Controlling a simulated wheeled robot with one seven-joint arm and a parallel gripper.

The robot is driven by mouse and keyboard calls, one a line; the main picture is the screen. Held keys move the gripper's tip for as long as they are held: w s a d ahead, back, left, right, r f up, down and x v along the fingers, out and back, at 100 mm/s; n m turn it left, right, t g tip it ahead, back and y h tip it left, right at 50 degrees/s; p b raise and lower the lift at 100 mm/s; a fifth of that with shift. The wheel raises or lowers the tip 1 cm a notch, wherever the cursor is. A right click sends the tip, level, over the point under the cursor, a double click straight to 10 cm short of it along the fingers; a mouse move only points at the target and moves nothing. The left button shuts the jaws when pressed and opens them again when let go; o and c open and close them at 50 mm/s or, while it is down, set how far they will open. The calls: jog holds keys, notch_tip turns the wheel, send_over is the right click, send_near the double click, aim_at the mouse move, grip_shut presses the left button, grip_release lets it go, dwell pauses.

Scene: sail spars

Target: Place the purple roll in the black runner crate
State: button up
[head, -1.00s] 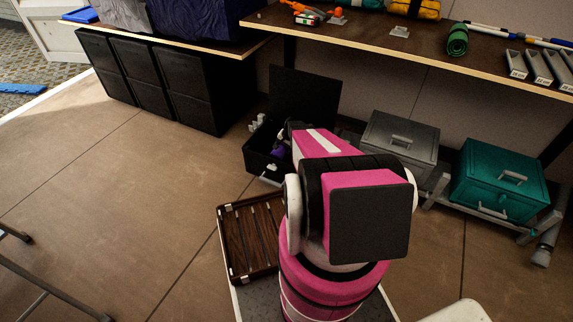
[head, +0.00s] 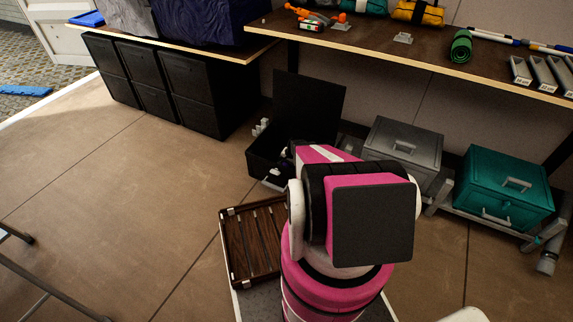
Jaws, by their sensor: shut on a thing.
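The black runner crate (head: 262,158) stands on the floor under the bench, left of the grey box, with its black lid (head: 308,105) raised at the back. My pink and black arm reaches toward the crate and covers its right side. My gripper is hidden behind my own arm links, so its fingers and anything between them do not show. A small pale part shows inside the crate's opening beside the arm, too small to name.
A brown slatted tray (head: 228,252) lies left of my arm. A grey box (head: 402,150) and a teal box (head: 503,190) sit on a low rack at right. The bench (head: 440,62) overhangs behind. Black cabinets (head: 185,95) stand at left.

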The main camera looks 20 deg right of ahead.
jog(key=shift+f, duration=0.1)
jog(key=o, duration=1.1)
jog(key=shift+f, duration=0.1)
jog(key=v, duration=1.2)
jog(key=s+a+r+n+g+h, duration=0.1)
jog(key=s+a+r+n, duration=0.2)
jog(key=s+a+r, duration=0.2)
jog(key=s+a+r+n, duration=0.3)
jog(key=s+a+r, duration=0.3)
jog(key=r, duration=0.8)
jog(key=s+a+r+n+g+h, duration=0.1)
jog(key=s+a+r+n, duration=0.2)
jog(key=s+a+r, duration=0.3)
jog(key=shift+s+r+g+h, duration=0.15)
jog(key=shift+s+r, duration=0.75)
jog(key=shift+s, duration=0.3)
jog(key=shift+s+r+g+h, duration=0.15)
jog(key=shift+s+r, duration=0.7)
jog(key=shift+s, duration=0.3)
